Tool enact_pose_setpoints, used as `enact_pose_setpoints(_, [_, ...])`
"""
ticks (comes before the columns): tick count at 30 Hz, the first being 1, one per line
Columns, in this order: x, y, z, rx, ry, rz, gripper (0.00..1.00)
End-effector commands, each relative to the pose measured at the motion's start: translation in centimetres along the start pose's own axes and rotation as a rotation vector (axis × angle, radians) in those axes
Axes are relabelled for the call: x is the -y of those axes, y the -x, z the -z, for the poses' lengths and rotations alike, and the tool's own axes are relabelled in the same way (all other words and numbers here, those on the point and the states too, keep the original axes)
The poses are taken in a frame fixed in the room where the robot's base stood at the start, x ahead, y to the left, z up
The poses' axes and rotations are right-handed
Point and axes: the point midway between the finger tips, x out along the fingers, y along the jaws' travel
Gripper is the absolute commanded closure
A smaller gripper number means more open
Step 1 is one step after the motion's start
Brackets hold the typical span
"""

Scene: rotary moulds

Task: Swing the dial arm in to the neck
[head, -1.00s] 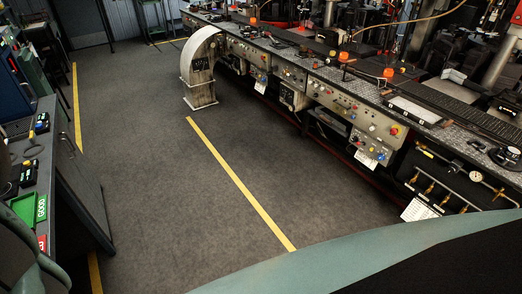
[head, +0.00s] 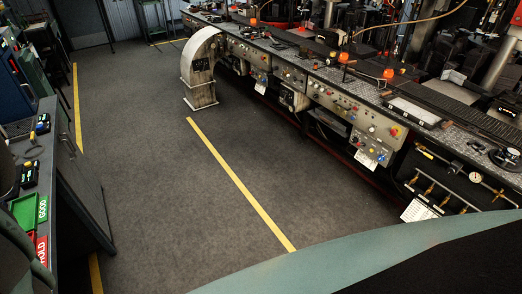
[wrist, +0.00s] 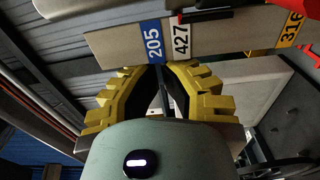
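I cannot make out the dial arm or the neck in either view. My gripper (wrist: 161,68) shows in the wrist view, with yellow stepped fingers and dark inner faces. Its fingertips come close together near the lower edge of a pale board, with a narrow gap and a thin grey bar seen between the fingers. I cannot tell whether the fingers touch anything. The board carries a blue plate marked 205 (wrist: 153,41), a pale plate marked 427 (wrist: 181,39) and a yellow plate marked 316 (wrist: 290,29). My gripper is not clear in the head view.
A long machine bench (head: 362,121) with control panels and orange lamps runs along the right. A white arched housing (head: 199,69) stands at its far end. A side bench (head: 64,183) at left holds a green tray (head: 23,209). The grey floor between is clear.

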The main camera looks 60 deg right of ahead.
Motion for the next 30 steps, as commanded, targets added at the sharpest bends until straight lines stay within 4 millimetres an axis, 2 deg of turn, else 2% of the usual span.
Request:
enact_pose_setpoints(8, [0.2, -0.2, 0.0, 0.02, 0.002, -0.001, 1.0])
enact_pose_setpoints(24, [0.4, -2.0, -0.2, 0.249, 0.001, -0.001, 1.0])
enact_pose_setpoints(30, [0.0, -2.8, -0.5, 0.258, -0.001, -0.002, 1.0])
